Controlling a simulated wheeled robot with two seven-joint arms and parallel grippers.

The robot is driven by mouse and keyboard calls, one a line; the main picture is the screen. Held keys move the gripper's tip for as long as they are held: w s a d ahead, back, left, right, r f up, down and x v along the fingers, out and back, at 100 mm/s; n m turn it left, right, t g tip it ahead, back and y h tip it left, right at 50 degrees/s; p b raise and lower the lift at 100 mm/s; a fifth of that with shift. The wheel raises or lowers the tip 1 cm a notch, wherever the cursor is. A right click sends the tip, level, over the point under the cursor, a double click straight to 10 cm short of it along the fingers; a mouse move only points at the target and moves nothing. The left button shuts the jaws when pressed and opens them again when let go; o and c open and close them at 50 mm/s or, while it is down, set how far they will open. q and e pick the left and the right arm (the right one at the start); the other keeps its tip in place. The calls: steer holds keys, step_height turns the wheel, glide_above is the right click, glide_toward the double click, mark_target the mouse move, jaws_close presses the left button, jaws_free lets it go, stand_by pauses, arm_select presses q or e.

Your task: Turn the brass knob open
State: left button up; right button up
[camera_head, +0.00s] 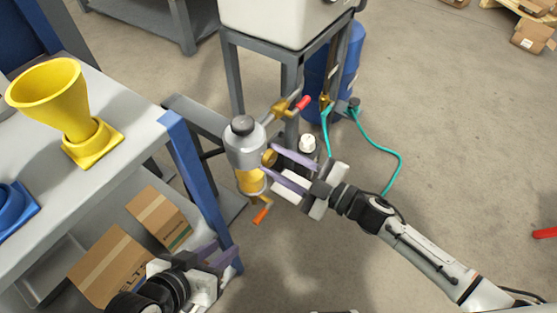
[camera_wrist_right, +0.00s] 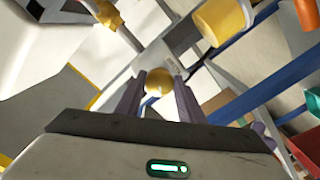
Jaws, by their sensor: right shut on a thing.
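The brass knob (camera_head: 269,157) is a small round golden knob on the right side of a grey metal cylinder (camera_head: 243,145). My right gripper (camera_head: 272,162) reaches it from the right, with its purple fingers on either side. In the right wrist view the knob (camera_wrist_right: 158,82) sits between the two fingertips, and the gripper is shut on it. The fingers partly hide the knob's sides. My left gripper (camera_head: 217,256) is low in the head view, away from the knob, beside the table leg. Its fingers look apart and empty.
A red-handled brass valve (camera_head: 302,103) is just above right. A yellow funnel (camera_head: 62,95) stands on the left table. Cardboard boxes (camera_head: 112,268) lie beneath.

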steer(key=n, duration=0.6)
steer(key=shift+d+b, duration=0.1)
steer(key=shift+b, duration=0.2)
steer(key=shift+n, duration=1)
steer(key=o, duration=1.1)
steer(key=shift+r, duration=0.1)
steer(key=shift+c, duration=0.2)
steer(key=p+v, duration=0.1)
steer(key=v, duration=0.9)
steer(key=shift+d, duration=0.15)
